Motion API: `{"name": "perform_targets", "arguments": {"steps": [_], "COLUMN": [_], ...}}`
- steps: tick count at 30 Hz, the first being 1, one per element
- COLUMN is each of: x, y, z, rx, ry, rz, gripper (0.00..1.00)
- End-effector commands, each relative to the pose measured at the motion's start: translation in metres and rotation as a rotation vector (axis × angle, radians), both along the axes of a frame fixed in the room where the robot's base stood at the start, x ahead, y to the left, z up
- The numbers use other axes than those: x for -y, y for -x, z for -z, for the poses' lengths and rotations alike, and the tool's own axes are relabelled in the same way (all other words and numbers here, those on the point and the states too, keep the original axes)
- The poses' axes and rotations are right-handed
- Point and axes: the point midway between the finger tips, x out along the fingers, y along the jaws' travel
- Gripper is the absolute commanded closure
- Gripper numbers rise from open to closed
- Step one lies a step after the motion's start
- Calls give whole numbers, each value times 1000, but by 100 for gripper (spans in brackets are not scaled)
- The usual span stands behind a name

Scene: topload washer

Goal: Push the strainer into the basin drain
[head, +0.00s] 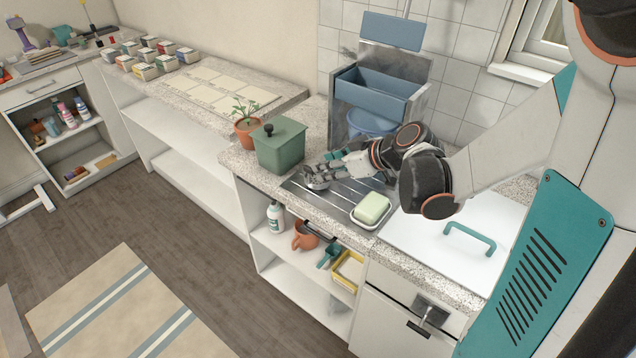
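A small grey metal piece, which looks like the strainer (318,183), is at the left end of the ribbed drainboard (340,200). My gripper (325,172) is low over that end, with its fingers at the metal piece. The fingers and the piece overlap at this small size, so I cannot tell whether they grip it or only touch it. A white panel with a teal handle (470,238) lies flat at the right of the counter. No basin drain shows, and my arm hides part of the counter between drainboard and panel.
A green lidded box (280,148) and a potted plant (247,133) stand left of my gripper. Soap in a white dish (372,209) sits on the drainboard's front right. A blue trough (375,92) and a blue bucket (369,123) are behind.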

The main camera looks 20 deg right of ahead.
Motion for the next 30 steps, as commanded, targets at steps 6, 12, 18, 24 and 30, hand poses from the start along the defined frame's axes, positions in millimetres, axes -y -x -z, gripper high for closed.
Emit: {"name": "perform_targets", "arguments": {"steps": [6,12,18,24,30], "x": [-14,-17,-25,-35,-35], "y": [-21,-27,-46,-62,-63], "z": [20,25,39,52,51], "rx": [0,0,0,0,-1], "ry": [0,0,1,1,1], "rz": [-1,0,-2,-1,0], "gripper": [67,67,67,67,67]}}
